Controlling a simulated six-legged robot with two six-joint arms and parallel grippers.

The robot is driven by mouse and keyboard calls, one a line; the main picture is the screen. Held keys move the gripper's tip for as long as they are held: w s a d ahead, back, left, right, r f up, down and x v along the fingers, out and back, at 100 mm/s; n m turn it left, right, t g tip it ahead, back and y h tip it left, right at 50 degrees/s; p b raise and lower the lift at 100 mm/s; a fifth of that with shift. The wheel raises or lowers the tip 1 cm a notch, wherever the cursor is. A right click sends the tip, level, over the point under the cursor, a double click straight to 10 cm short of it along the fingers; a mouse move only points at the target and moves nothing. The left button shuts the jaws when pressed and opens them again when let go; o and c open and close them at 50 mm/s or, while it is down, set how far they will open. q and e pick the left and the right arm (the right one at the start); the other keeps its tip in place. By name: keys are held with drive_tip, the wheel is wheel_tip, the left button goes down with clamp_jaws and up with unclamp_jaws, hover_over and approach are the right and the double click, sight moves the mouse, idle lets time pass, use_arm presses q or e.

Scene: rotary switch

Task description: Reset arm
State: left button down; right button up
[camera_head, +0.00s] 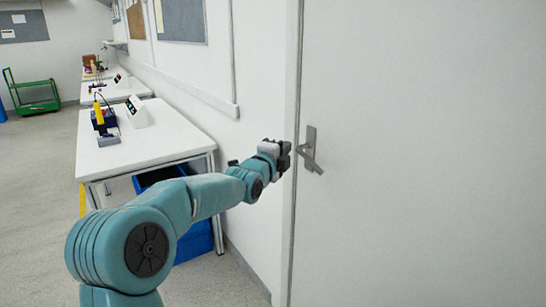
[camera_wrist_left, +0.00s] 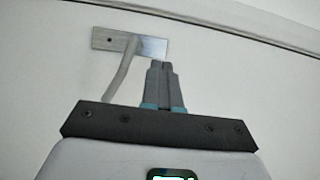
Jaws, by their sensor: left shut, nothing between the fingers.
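My left arm reaches in from the left in the head view, its left gripper (camera_head: 284,152) held close to the door's left edge, beside the door handle (camera_head: 311,160). In the left wrist view the left gripper (camera_wrist_left: 162,66) has its two fingers together with nothing between them. The handle's metal plate (camera_wrist_left: 102,39) is just beyond the fingertips there, and its lever (camera_wrist_left: 121,72) slants down to the left of the fingers. I cannot tell whether the fingertips touch the plate. No rotary switch can be made out. My right gripper is not in view.
The white door (camera_head: 430,170) fills the right side and looks closed. A white workbench (camera_head: 150,145) with small devices stands along the wall at left, blue bins (camera_head: 195,240) beneath it. A green cart (camera_head: 35,97) is far back. The floor at left is clear.

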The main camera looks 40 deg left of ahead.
use_arm(q)
drive_tip(key=w+d+f+m+g+h+p, duration=0.1)
drive_tip(key=w+d+f+g+h+p, duration=0.15)
drive_tip(key=d+f, duration=0.4)
drive_tip(key=w+d+f+g+h+p, duration=0.1)
drive_tip(key=d+f+h+p, duration=0.15)
drive_tip(key=d+f, duration=0.45)
drive_tip(key=s+d+f+n+g+h+p, duration=0.1)
drive_tip(key=s+d+f+g+p, duration=0.1)
drive_tip(key=s+d+f, duration=0.35)
drive_tip(key=s+d+f+n+g+h+p, duration=0.1)
drive_tip(key=s+d+f+g+h+p, duration=0.1)
drive_tip(key=d+f, duration=0.65)
drive_tip(key=s+d+f+n+g+h+p, duration=0.1)
drive_tip(key=s+d+f+n+g, duration=0.25)
drive_tip(key=s+f, duration=0.35)
drive_tip(key=s+d+f+n+g+p, duration=0.1)
drive_tip(key=s+d+f+n+g, duration=0.1)
drive_tip(key=s+d+f, duration=0.45)
drive_tip(key=s+n+g, duration=0.3)
drive_tip(key=s+n, duration=0.7)
drive_tip(key=s, duration=0.4)
drive_tip(key=shift+s+d+g+h, duration=0.2)
drive_tip(key=shift+d+g+h, duration=0.1)
drive_tip(key=shift+d+g, duration=0.1)
